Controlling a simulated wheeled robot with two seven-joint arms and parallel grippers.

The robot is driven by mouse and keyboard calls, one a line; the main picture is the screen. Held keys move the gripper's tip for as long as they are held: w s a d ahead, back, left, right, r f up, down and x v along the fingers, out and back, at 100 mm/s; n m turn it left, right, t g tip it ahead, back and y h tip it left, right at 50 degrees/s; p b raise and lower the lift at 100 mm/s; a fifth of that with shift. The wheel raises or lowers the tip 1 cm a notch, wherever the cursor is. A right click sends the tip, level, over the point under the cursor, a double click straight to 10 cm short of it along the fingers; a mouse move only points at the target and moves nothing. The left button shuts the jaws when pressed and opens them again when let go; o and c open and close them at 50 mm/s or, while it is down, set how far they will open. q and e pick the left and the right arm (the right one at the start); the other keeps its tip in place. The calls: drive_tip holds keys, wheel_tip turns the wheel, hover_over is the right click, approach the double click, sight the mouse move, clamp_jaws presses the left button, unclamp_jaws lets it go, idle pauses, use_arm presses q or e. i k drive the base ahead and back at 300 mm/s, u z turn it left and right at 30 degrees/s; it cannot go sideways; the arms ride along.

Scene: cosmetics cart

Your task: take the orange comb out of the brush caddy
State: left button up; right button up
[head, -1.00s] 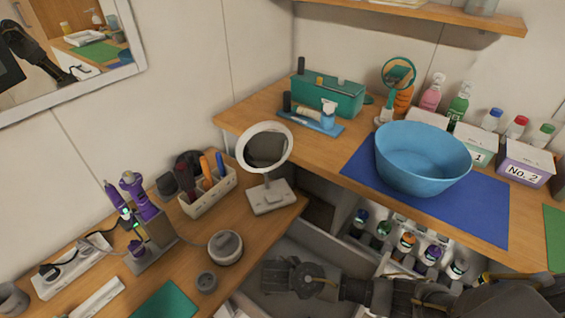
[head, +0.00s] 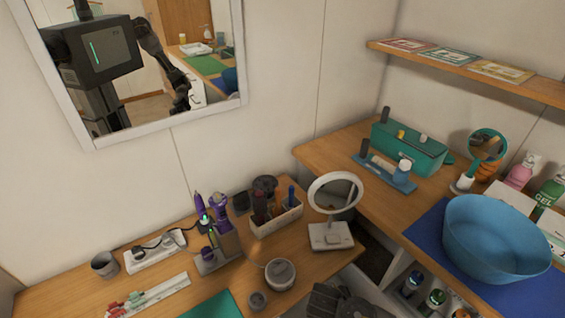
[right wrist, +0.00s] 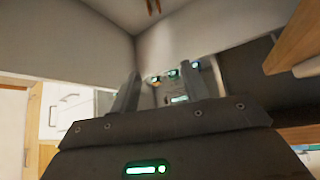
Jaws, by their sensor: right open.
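The brush caddy (head: 277,222) is a pale box on the left counter, beside the round mirror. I cannot clearly make out the orange comb in the present head view. My right arm's dark end (head: 340,301) shows at the bottom edge of the head view, in front of and below the caddy, well apart from it. In the right wrist view my right gripper (right wrist: 157,95) has its fingers spread, with nothing held between them. My left gripper is not in view.
A white round mirror on a stand (head: 332,236) is just right of the caddy. A purple-tool holder (head: 217,250) stands to its left, and a grey round jar (head: 280,273) in front. A blue basin (head: 495,238) and teal box (head: 409,148) are on the right counter.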

sight(277, 211)
drive_tip(key=k, duration=1)
